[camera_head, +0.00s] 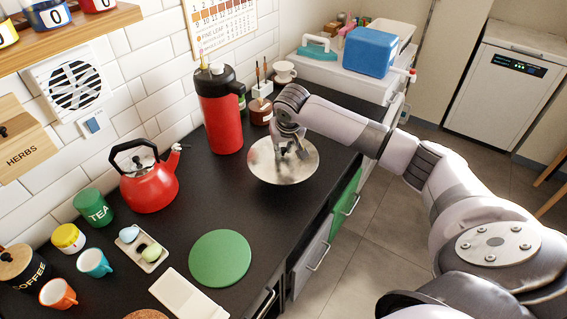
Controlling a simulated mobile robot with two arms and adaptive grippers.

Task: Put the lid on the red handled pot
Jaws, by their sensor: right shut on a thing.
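The lid (268,168) is a round, shiny silver disc over the back half of the black counter. My right gripper (292,155) comes down from above and is shut on the lid near its middle; the fingers hide the knob. I cannot tell whether the lid touches the counter or hangs a little above it. I see no pot with red handles in this view. My left gripper is not in view.
A red flask (220,115) stands behind and left of the lid. A red kettle (148,188) with a black handle is further left. A green round mat (220,258) lies in front. Cups, canisters and a white tray (188,295) crowd the near left. Bare black counter (215,195) separates kettle and lid.

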